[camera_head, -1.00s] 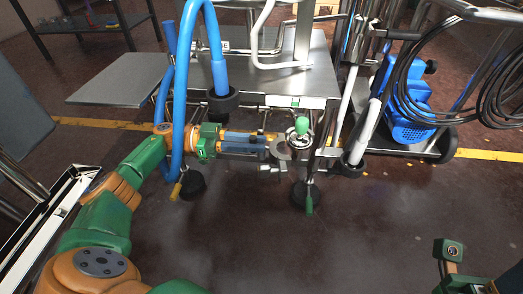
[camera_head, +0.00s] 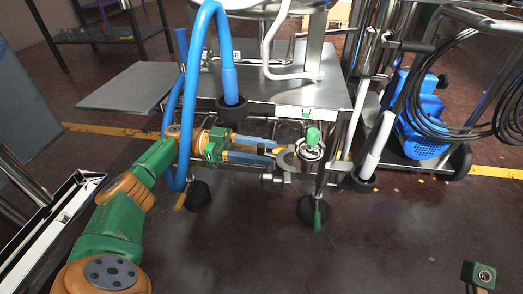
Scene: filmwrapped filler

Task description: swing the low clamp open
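The low clamp (camera_head: 286,159) is a grey metal ring-like piece beside a round fitting topped by a green knob (camera_head: 313,136), at the front leg of the steel frame. My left gripper (camera_head: 274,152) reaches in from the left. Its two blue fingers are apart, with their tips at the left side of the clamp. Whether they touch it I cannot tell. The clamp's latch is too small to make out, and I cannot tell whether the clamp is shut. At the lower right only a small green part of my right arm shows; its fingers are out of frame.
A blue hose (camera_head: 183,110) arches down close by my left wrist. The steel table (camera_head: 285,92) stands above the clamp. A cart with a blue unit (camera_head: 424,148) and black cables stands at right. The floor in front is clear.

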